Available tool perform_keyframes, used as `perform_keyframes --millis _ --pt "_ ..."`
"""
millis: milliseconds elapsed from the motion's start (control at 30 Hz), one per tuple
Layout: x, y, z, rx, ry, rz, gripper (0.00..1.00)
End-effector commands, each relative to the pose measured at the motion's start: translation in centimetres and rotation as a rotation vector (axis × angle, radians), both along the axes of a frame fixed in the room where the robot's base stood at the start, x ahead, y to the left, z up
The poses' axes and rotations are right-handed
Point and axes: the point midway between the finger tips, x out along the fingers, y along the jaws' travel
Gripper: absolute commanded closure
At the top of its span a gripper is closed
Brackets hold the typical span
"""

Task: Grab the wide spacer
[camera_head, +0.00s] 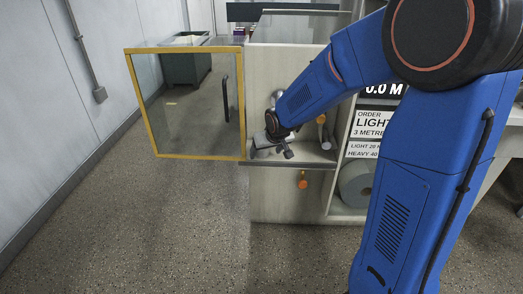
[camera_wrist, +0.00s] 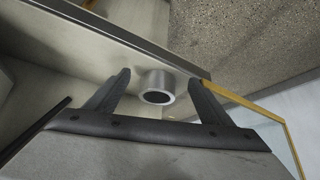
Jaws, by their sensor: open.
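A short, hollow grey metal cylinder (camera_wrist: 166,82), which looks like the spacer, shows in the wrist view with its dark bore towards the camera. My gripper (camera_wrist: 158,81) is open, with one dark finger on each side of the cylinder in the picture. Gaps show between the cylinder and both fingers, and nothing is held. I cannot tell how deep the cylinder lies between the fingers. In the head view my gripper (camera_head: 284,150) is inside the open bay of the pale cabinet (camera_head: 283,198). I cannot make out the spacer there.
A glass door with a yellow frame (camera_head: 185,50) stands open to the left of the bay. An orange knob (camera_head: 303,184) is on the front below the ledge, and another (camera_head: 321,119) is inside the bay. A paper roll (camera_head: 354,184) sits lower right. Speckled floor (camera_head: 165,220) is clear in front.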

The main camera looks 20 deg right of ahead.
Motion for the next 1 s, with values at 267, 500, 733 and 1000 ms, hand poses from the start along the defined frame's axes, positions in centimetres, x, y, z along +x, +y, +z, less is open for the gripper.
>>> perform_keyframes --millis 267,500,733,1000 --pt "3.8 0.3 0.0 0.001 -0.001 -0.001 0.25" --pt "5.4 0.4 -0.9 0.0 0.001 0.0 0.25" --pt "5.4 0.4 -1.0 0.0 -0.001 0.0 0.25" --pt "5.4 0.4 -1.0 0.0 -0.001 0.0 0.71"
